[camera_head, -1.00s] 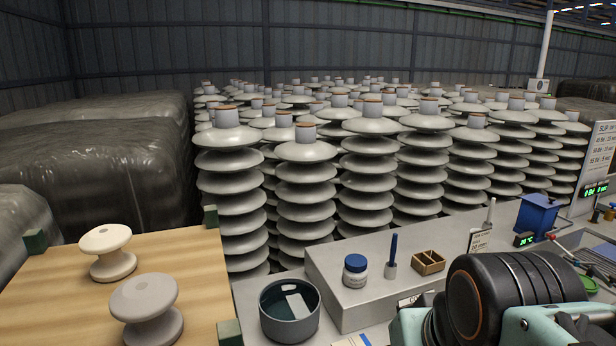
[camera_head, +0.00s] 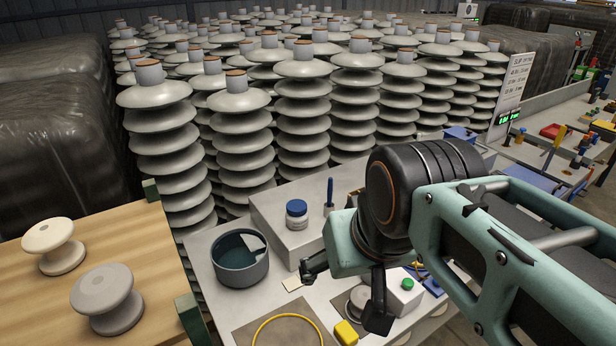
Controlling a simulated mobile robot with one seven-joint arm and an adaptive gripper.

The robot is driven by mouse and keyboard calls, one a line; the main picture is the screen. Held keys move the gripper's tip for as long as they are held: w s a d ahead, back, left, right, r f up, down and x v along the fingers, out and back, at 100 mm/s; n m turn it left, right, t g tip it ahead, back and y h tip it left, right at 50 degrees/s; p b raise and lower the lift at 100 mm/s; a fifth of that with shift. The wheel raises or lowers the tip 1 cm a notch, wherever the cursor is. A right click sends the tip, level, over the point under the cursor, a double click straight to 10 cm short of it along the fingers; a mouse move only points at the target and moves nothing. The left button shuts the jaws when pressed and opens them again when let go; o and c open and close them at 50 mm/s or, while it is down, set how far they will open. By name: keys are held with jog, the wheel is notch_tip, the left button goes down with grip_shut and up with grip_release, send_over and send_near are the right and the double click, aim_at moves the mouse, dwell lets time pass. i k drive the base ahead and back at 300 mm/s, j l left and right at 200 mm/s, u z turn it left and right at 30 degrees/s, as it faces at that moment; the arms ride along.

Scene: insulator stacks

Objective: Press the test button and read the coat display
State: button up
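A white box (camera_head: 398,297) with a round green button (camera_head: 407,284) on top stands on the grey bench, just right of my gripper. I cannot read a label on it. A display with green digits (camera_head: 508,117) sits below a printed white sign at the right; its digits are too small to read surely. My gripper (camera_head: 345,292) points down over the bench, its two dark fingers wide apart with nothing seen between them. My arm covers part of the bench to the right.
A dark round tub (camera_head: 240,258), a blue-lidded jar (camera_head: 297,214) and a yellow block (camera_head: 346,333) are on the bench. Two spools (camera_head: 107,299) stand on the wooden table at left. Tall insulator stacks (camera_head: 305,100) fill the space behind. A yellow ring (camera_head: 287,330) lies in front.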

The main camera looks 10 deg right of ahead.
aim_at(407, 283)
jog(key=l+z, duration=0.2)
jog(key=z, duration=0.6)
jog(key=j+z, duration=0.15)
